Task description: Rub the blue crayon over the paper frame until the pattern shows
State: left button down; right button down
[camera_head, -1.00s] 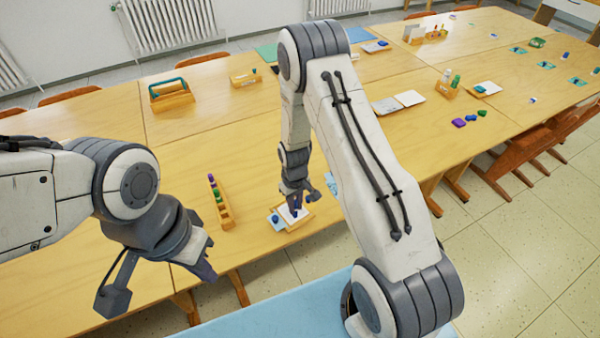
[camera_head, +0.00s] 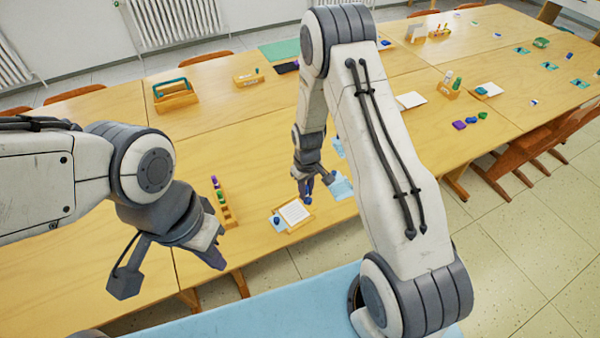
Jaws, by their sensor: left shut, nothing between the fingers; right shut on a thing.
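The paper frame (camera_head: 308,216) is a small wooden tray near the table's front edge, holding a white sheet (camera_head: 292,211) with faint greyish line marks. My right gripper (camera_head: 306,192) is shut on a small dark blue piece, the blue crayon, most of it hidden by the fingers. It is just behind and right of the sheet and looks clear of it. Another small blue piece (camera_head: 276,219) sits on a light blue patch at the tray's left side. My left gripper (camera_head: 218,256) is shut and empty, in front of the table and left of the frame.
A narrow wooden rack (camera_head: 222,204) with purple and green pieces stands left of the frame. A light blue sheet (camera_head: 341,188) lies to the right, partly behind my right arm. A wooden caddy (camera_head: 175,96) is farther back. Bare tabletop lies between.

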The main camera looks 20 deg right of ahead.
jog(key=shift+r+p, duration=0.6)
jog(key=shift+r, duration=0.55)
